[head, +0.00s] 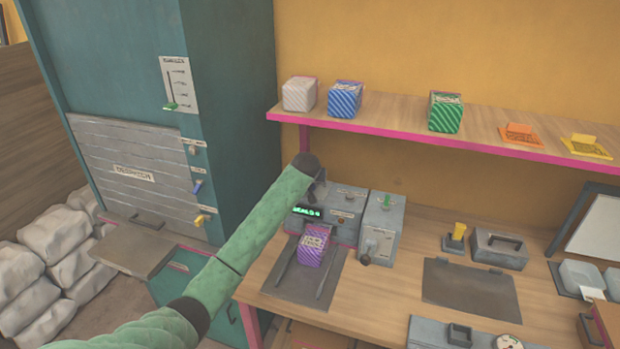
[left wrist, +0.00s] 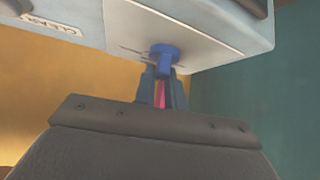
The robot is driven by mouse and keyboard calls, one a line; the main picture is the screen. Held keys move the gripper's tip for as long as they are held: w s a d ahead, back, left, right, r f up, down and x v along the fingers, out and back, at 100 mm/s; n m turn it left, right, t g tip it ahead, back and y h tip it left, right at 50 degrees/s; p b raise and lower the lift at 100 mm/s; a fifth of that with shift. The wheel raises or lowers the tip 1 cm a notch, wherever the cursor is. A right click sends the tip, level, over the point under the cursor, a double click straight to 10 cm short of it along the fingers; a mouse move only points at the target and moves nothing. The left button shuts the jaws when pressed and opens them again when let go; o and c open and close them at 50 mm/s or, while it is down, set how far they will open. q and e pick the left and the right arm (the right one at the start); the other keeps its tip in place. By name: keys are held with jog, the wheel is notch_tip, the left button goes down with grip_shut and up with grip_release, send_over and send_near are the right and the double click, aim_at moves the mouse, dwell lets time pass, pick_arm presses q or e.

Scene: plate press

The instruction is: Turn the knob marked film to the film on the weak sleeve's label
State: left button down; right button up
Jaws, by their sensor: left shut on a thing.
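My left gripper (head: 317,188) reaches to the top of the grey machine (head: 348,201) with the green-lit display. In the left wrist view its fingers (left wrist: 162,80) are shut on a blue knob (left wrist: 163,52) on a pale panel. The knob is hidden behind my gripper in the head view, and its marking cannot be read. A purple striped sleeve (head: 313,248) stands on the dark plate before the machine; its label is too small to read. Other sleeves stand on the shelf: white (head: 299,94), blue striped (head: 345,98) and green striped (head: 445,112). My right gripper is not in view.
A grey box with a lever (head: 381,228) stands right of the machine. A dark mat (head: 470,287), a grey case (head: 499,250) and a yellow-handled stamp (head: 456,238) are further right. The tall teal cabinet (head: 227,130) rises at the left, close to my arm.

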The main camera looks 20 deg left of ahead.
pick_arm(q)
jog(key=shift+d+n+y, duration=0.2)
jog(key=shift+n+y, duration=0.4)
jog(key=shift+n, duration=0.4)
jog(key=shift+w+n+g+y+b, duration=0.1)
jog(key=shift+n+g+y+b, duration=0.2)
jog(key=shift+n+g+y, duration=0.55)
jog(key=n+y, duration=0.1)
jog(key=n, duration=0.2)
jog(key=shift+g+y+b, duration=0.35)
jog(key=shift+b, duration=0.05)
jog(key=shift+n, duration=0.35)
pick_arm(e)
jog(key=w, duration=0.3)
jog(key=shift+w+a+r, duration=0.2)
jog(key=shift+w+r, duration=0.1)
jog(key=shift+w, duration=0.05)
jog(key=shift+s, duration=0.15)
pick_arm(q)
jog(key=c, duration=1.5)
grip_release()
jog(key=shift+o, duration=0.2)
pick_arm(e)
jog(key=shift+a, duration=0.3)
